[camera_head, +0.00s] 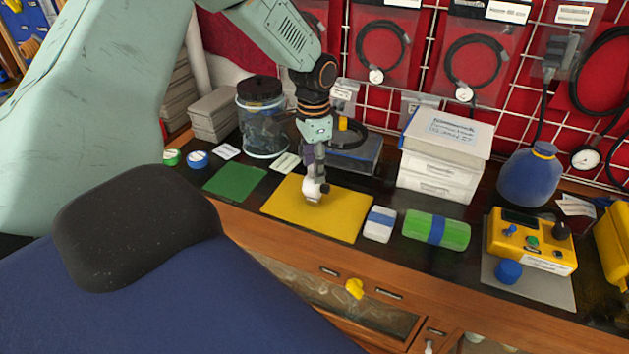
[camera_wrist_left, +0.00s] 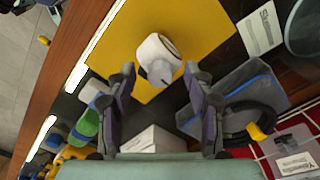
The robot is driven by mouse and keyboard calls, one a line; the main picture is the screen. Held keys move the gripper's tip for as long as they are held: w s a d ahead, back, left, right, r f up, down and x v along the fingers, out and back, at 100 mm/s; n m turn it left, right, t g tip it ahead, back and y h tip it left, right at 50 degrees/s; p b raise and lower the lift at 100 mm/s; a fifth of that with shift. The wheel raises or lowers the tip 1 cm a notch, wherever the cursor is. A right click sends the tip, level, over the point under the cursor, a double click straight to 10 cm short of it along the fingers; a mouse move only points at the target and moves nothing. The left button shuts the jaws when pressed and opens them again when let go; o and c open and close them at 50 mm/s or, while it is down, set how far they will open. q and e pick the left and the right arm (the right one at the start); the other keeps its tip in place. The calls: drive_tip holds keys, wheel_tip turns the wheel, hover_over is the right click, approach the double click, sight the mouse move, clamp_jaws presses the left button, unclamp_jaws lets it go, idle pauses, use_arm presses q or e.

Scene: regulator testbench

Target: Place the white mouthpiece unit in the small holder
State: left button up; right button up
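The white mouthpiece unit (camera_head: 311,196) is on the yellow mat (camera_head: 341,213) in the head view, partly covered by my left gripper (camera_head: 317,180). In the left wrist view the white unit (camera_wrist_left: 158,57) shows a round open end. It lies between and just beyond the tips of my left gripper (camera_wrist_left: 158,78). The two fingers are spread, with a narrow gap seen on each side of the unit. I cannot pick out the small holder with certainty in either view. My right gripper is in neither view.
A green mat (camera_head: 235,182) lies left of the yellow mat. A lidded jar (camera_head: 262,125) and a grey-blue case (camera_head: 357,156) stand behind.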

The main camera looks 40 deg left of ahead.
use_arm(q)
clamp_jaws()
idle(0.3)
idle(0.4)
